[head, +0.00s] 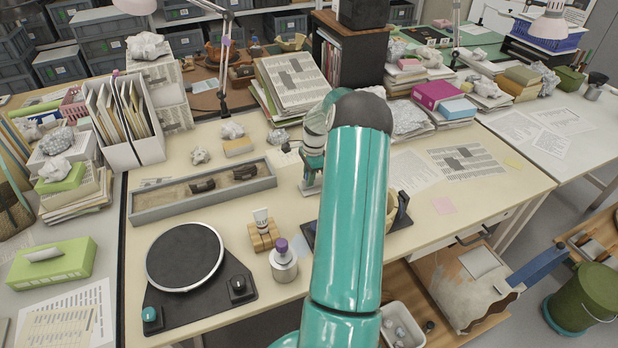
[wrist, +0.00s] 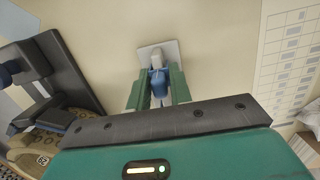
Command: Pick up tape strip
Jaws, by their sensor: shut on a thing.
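My gripper (wrist: 157,88) points down at the cream tabletop, its two green fingers close together. Between the fingertips is a small pale and blue piece (wrist: 157,74), which I take for the tape strip; the fingers hide part of it. A flat light-grey square (wrist: 173,47) shows just beyond the fingertips; I cannot tell whether it touches the held piece. In the head view my gripper (head: 311,186) is low over the table, right of the long grey tray, and the strip is too small to make out.
A dark stand with blue clamps (wrist: 62,85) and a patterned brown sherd (wrist: 40,150) are left of my gripper in the wrist view. A grey tray (head: 150,213) holds dark sherds. A turntable (head: 184,256) and a purple-capped bottle (head: 283,265) stand at front left. A printed sheet (wrist: 290,45) lies to the right.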

